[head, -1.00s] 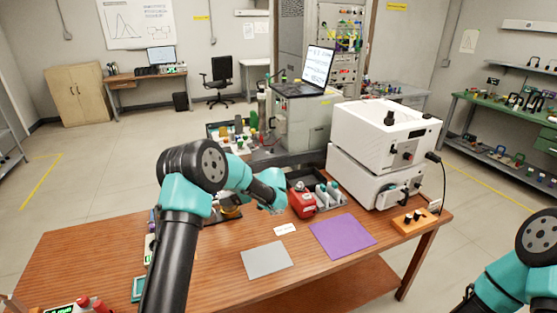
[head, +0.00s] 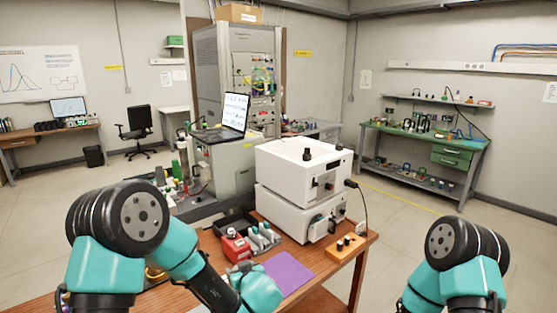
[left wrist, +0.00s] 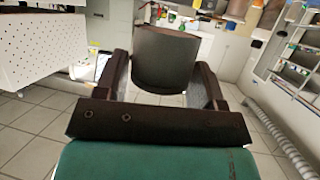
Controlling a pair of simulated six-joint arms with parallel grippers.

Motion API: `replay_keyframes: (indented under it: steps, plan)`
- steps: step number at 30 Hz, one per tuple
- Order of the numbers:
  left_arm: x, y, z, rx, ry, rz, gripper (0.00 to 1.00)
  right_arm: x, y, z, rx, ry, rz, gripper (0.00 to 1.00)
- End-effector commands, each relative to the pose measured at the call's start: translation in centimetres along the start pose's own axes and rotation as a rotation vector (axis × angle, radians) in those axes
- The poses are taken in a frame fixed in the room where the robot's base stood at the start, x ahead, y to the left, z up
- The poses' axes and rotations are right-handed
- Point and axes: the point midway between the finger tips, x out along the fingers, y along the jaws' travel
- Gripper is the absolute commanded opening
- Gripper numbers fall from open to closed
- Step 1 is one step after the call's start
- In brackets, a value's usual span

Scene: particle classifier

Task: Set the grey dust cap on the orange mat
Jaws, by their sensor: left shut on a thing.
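In the left wrist view, my left gripper (left wrist: 160,78) is shut on a dark grey round piece, which looks like the grey dust cap (left wrist: 167,58). The cap sits between the two dark fingers and sticks out past their tips. In the head view, my left wrist is low over the front of the wooden table, beside the purple mat (head: 290,275); the cap cannot be made out there. No orange mat shows in either view now. My right arm is at the lower right of the head view, with its gripper out of frame.
A white two-part instrument (head: 300,185) stands at the table's back right. A red device (head: 235,246) and a dark tray (head: 236,222) stand behind my left wrist. Much of the table's left is hidden or out of frame.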

Motion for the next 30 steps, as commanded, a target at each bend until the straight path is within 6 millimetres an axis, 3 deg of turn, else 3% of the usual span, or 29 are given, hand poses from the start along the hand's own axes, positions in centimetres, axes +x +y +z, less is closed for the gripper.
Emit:
replay_keyframes:
  steps: [3,8,24,30]
  plan:
    - [-2.8,1.5,1.6,0.047,-0.001,0.109,0.41,0.0,0.0,0.0,0.000,0.000,0.000,0.43]
    - [-4.6,2.3,2.5,0.076,0.001,0.181,0.41,0.0,0.0,0.0,0.000,0.000,0.000,0.43]
    - [-4.7,2.5,2.7,0.077,0.001,0.186,0.41,0.0,0.0,0.0,0.000,0.000,0.000,0.43]
    - [-4.7,4.4,3.6,0.075,0.001,0.182,0.41,0.0,0.0,0.0,0.000,0.000,0.000,0.43]
